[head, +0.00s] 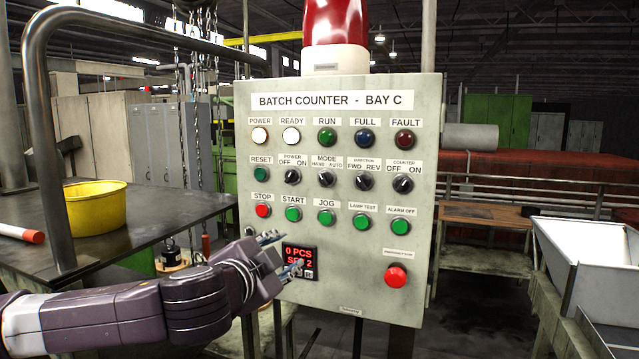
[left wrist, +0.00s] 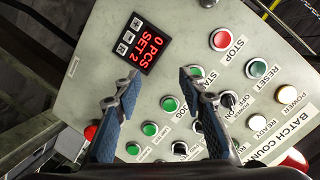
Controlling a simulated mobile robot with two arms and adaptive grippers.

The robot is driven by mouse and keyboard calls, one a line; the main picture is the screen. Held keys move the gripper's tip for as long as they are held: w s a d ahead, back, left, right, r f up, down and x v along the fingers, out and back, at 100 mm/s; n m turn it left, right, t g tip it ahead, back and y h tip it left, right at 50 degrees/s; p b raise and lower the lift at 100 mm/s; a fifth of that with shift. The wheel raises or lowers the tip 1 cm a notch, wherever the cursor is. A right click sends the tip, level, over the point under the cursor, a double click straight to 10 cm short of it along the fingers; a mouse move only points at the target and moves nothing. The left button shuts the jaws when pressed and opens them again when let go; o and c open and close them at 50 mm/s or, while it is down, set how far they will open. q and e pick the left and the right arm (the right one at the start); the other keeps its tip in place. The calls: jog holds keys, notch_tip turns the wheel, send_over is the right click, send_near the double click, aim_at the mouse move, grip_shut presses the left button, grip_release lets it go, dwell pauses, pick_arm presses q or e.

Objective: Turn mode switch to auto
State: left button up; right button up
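The mode switch (head: 326,178) is a black rotary knob under the label "MODE HAND AUTO". It sits in the second row of the pale grey control panel (head: 262,328), between the POWER and DIRECTION knobs. The exact side its pointer takes is too small to tell. My left gripper (head: 284,252) is in front of the panel's lower left, by the red display, below and left of the switch. In the left wrist view the gripper (left wrist: 158,77) has its fingers spread with nothing between them; the right finger partly covers the knob row. My right gripper is out of view.
Nearby controls are the POWER knob (head: 293,174), DIRECTION knob (head: 364,182), START button (head: 293,214) and JOG button (head: 326,216). A red emergency button (head: 396,276) sticks out lower right. A bent metal rail (head: 45,130) and yellow bowl (head: 96,205) stand at left.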

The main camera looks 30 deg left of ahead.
aim_at(322, 181)
pick_arm(q)
jog(key=d+r+m+t, duration=0.2)
jog(key=d+r, duration=0.3)
jog(key=r, duration=0.8)
jog(key=p+x, duration=0.2)
jog(key=x, duration=0.3)
jog(key=shift+w+f+p, duration=0.1)
jog(key=shift+w+p, duration=0.2)
jog(key=shift+w, duration=0.05)
jog(key=shift+x, duration=0.75)
jog(key=shift+c, duration=0.5)
grip_shut()
